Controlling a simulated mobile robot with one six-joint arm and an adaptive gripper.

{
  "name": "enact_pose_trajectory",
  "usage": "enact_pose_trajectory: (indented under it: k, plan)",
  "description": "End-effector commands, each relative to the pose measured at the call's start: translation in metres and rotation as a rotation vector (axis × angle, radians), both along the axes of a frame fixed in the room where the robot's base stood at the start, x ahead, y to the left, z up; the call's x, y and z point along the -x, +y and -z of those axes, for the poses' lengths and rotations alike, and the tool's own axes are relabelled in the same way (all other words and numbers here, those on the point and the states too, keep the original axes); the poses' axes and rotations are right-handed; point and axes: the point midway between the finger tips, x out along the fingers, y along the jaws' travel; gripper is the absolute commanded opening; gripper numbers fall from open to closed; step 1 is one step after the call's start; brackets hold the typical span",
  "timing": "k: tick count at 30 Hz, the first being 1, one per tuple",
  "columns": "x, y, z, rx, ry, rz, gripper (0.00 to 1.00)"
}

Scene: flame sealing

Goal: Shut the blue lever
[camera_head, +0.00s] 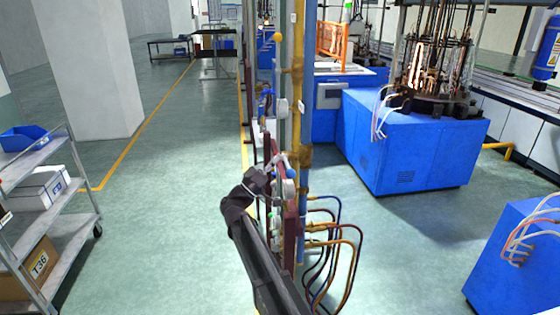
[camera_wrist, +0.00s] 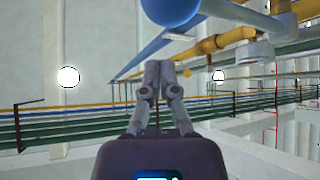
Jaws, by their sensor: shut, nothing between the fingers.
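My gripper (camera_wrist: 160,66) is shut, with its two grey fingers together and nothing between them. In the wrist view a blue ball (camera_wrist: 170,9) fills the top edge, just above and close to the fingertips. It looks like the knob of the blue lever, but its shaft is cut off by the frame, so I cannot tell the lever's angle. I cannot tell whether the fingers touch it. In the head view my gripper (camera_head: 281,163) is at the valve stand, partly lost among its fittings. A small blue valve part (camera_head: 265,94) shows higher on the stand.
A yellow pipe (camera_head: 297,90) with a yellow ball knob (camera_head: 277,37) beside it rises along the stand. Hoses (camera_head: 335,235) hang at its lower right. A blue machine (camera_head: 400,140) stands to the right, a grey shelf cart (camera_head: 60,225) at the left. The floor between is clear.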

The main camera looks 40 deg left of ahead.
Motion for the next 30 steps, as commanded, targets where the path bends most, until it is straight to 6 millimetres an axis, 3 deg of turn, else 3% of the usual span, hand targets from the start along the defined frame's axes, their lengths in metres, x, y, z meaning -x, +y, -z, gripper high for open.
enact_pose_trajectory:
  k: [21, 30]
  plan:
    - [0.046, 0.028, 0.055, 0.000, 0.000, 0.002, 0.00]
    - [0.059, 0.036, 0.067, -0.001, 0.000, 0.003, 0.00]
